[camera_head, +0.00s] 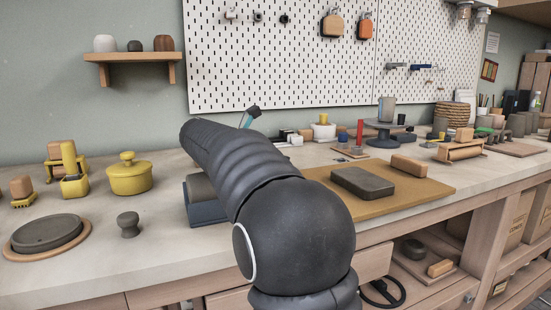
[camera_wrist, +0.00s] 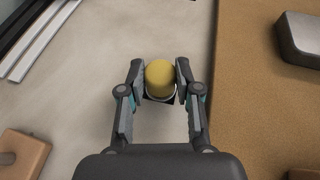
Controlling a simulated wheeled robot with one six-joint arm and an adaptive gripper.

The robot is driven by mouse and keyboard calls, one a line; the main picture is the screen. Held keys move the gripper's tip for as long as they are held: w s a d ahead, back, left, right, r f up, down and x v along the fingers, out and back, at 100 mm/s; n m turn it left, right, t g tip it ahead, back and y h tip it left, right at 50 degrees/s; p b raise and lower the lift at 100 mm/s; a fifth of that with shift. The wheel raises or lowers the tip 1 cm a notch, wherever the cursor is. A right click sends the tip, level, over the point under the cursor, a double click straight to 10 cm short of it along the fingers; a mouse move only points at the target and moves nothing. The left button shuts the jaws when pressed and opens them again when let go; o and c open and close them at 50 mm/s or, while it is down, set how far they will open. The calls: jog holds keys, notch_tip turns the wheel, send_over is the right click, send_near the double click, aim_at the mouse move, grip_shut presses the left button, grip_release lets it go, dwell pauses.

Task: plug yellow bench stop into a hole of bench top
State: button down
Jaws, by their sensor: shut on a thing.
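The yellow bench stop (camera_wrist: 160,74) has a rounded top and sits between the fingertips of my gripper (camera_wrist: 160,82) in the wrist view. Both fingers touch its sides. A small dark patch shows around its lower edge; I cannot tell whether this is a hole, a shadow or part of the stop. The pale bench top (camera_wrist: 85,85) lies below; it also shows in the head view (camera_head: 180,230). My arm hides the gripper and the stop in the head view. No clear hole shows in the bench top.
A tan board (camera_head: 435,188) with a dark grey block (camera_head: 363,183) lies right of my arm. A yellow lidded pot (camera_head: 130,178), a small grey knob (camera_head: 128,224) and a round dish (camera_head: 46,232) stand at left. A wooden block (camera_wrist: 22,153) shows lower left in the wrist view.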

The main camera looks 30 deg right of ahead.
jog(key=c, duration=0.7)
grip_release()
jog(key=v, duration=1.2)
